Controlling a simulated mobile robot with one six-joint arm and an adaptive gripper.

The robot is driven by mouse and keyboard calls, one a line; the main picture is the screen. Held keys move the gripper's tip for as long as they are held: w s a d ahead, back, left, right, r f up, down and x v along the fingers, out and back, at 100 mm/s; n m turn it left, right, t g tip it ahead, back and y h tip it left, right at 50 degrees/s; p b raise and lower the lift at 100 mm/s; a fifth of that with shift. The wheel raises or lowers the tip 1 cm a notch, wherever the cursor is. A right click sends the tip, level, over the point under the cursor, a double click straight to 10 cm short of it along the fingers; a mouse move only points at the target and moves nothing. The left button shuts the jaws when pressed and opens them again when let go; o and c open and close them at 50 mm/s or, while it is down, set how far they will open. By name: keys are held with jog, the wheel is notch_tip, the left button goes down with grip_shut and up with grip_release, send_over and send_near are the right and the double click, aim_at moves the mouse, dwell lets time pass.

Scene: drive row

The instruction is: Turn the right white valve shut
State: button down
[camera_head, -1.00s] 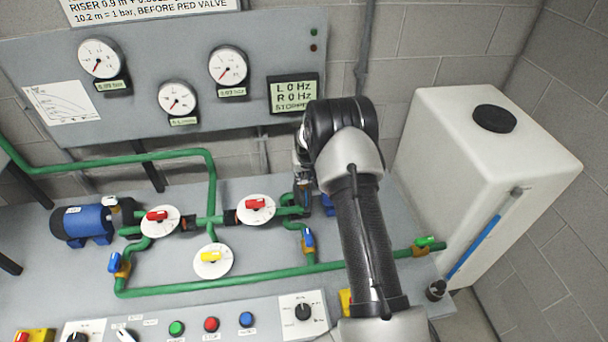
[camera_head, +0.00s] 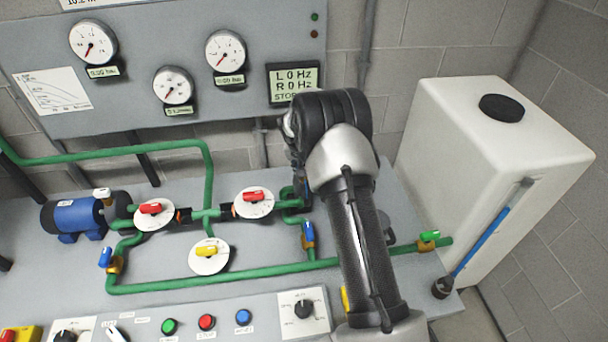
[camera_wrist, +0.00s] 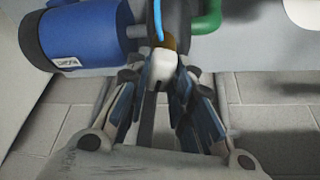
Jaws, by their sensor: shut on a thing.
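The right white valve's handle (camera_wrist: 162,68) shows in the wrist view, at the top of my gripper and below a brown fitting. My gripper (camera_wrist: 164,82) is shut on this white handle, with a dark finger on each side. In the head view, my arm hides the right white valve and most of my gripper. The left white valve (camera_head: 102,192) sits on top of the left blue pump (camera_head: 75,217), apart from my gripper. A blue pump body (camera_wrist: 78,32) lies to the left of the handle in the wrist view.
Green pipes (camera_head: 225,273) cross the grey bench, with red-handled (camera_head: 151,208), yellow-handled (camera_head: 207,250) and blue-handled valves (camera_head: 308,234). A white tank (camera_head: 470,170) stands right of my arm. Gauges (camera_head: 94,42) and a display (camera_head: 293,82) are on the back panel. Knobs and buttons line the front.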

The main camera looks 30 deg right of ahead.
jog(key=shift+w+a+f+m+h+b, duration=0.1)
jog(key=shift+f+m+h+b, duration=0.2)
jog(key=shift+m+b, duration=0.85)
jog(key=shift+r+m+g+h+b, duration=0.15)
jog(key=shift+m+g+b, duration=0.15)
jog(key=shift+m+b, duration=0.35)
jog(key=shift+m+g+h+b, duration=0.15)
jog(key=shift+m+g+b, duration=0.15)
jog(key=shift+m+b, duration=0.3)
jog(key=m+g, duration=0.1)
jog(key=m, duration=0.3)
jog(key=shift+w+r+m+g, duration=0.2)
jog(key=shift+m+g, duration=0.1)
jog(key=shift+g, duration=0.1)
jog(key=m+g+p, duration=0.1)
jog(key=m+p, duration=0.1)
jog(key=shift+m+h, duration=0.3)
jog(key=shift+w+r+m+p, duration=0.1)
jog(key=shift+m+p, duration=0.3)
jog(key=shift+p, duration=0.2)
jog(key=shift+m+p, duration=0.3)
jog(key=shift+p, duration=0.4)
jog(key=shift+g, duration=0.3)
jog(key=shift+m+p, duration=0.3)
jog(key=shift+p, duration=0.3)
